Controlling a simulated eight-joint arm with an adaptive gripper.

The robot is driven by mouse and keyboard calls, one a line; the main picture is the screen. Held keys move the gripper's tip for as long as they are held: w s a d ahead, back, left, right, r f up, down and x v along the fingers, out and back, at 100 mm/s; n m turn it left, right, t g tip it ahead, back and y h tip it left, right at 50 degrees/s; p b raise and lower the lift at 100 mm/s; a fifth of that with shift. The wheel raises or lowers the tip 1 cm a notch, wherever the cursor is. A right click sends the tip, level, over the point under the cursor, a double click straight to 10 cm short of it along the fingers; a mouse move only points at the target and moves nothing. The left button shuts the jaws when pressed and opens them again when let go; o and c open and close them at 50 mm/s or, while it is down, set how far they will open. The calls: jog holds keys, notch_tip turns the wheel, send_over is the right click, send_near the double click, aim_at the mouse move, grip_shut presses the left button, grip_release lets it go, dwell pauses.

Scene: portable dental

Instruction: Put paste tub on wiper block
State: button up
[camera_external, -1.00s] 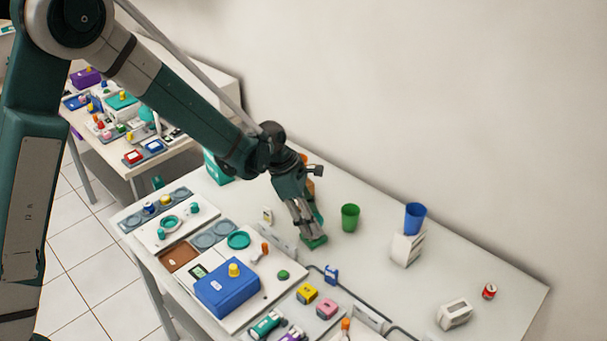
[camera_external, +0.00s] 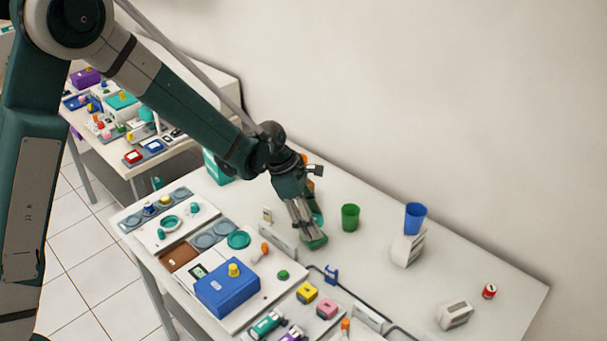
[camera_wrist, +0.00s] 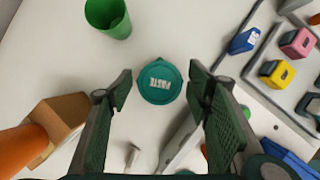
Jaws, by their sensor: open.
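The paste tub (camera_wrist: 159,82) shows in the wrist view as a round teal lid marked PASTE on the pale tabletop. My gripper (camera_wrist: 160,88) is open, with one dark green finger on each side of the tub in that view and gaps between them. Whether the fingertips are down level with the tub is hard to tell. In the external view my gripper (camera_external: 317,232) points down at the table behind the tray area, and the tub cannot be clearly told from the fingers. No block is labelled as the wiper block; a brown block (camera_wrist: 62,112) stands at left in the wrist view.
A green cup (camera_external: 350,217) stands right of my gripper. A blue box (camera_external: 228,289) and small coloured blocks lie in front. An orange cylinder (camera_wrist: 20,145) is near the brown block. The right rear table is mostly clear.

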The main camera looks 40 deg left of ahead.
jog(key=v, duration=1.2)
jog(key=shift+p, duration=0.45)
jog(key=s+d+r+m+t+y, duration=0.2)
jog(key=s+d+r+m, duration=0.1)
jog(key=s+r+m, duration=1.05)
jog(key=s+r+m+t+y, duration=0.1)
jog(key=s+r+m, duration=0.3)
jog(key=s+m, duration=0.7)
jog(key=s+t, duration=0.1)
jog(key=s, duration=1.2)
jog(key=shift+s+t+y, duration=0.25)
jog(key=shift+t+y, duration=0.05)
jog(key=shift+t, duration=0.1)
